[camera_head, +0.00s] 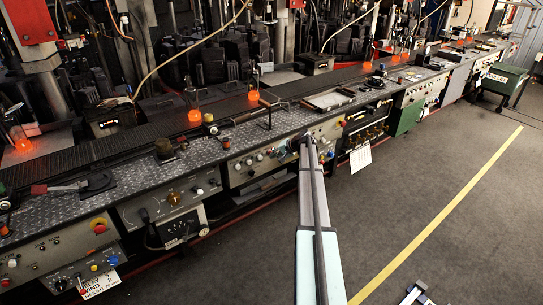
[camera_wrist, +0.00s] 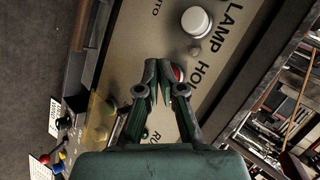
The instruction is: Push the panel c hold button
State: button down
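In the wrist view a beige control panel (camera_wrist: 150,40) fills the middle, with dark lettering that reads "LAMP HOL" and runs out of clear sight. A red button (camera_wrist: 178,73) is partly hidden behind my gripper (camera_wrist: 157,64). The fingers look shut together and empty, their tips close to the panel by the red button; I cannot tell whether they touch. In the head view my arm reaches the panel front (camera_head: 270,158), hiding the gripper. No panel letter is readable.
A long bench (camera_head: 225,135) carries several control panels along its front. A white paper (camera_head: 360,158) hangs right of my arm. Orange lamps (camera_head: 194,115) stand on the bench. The floor (camera_head: 400,205) in front is mostly clear, with a yellow line (camera_head: 440,215).

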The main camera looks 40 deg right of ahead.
jog(key=s+b, duration=0.1)
jog(key=s, duration=0.5)
dwell(0.5)
jog(key=shift+f, duration=0.1)
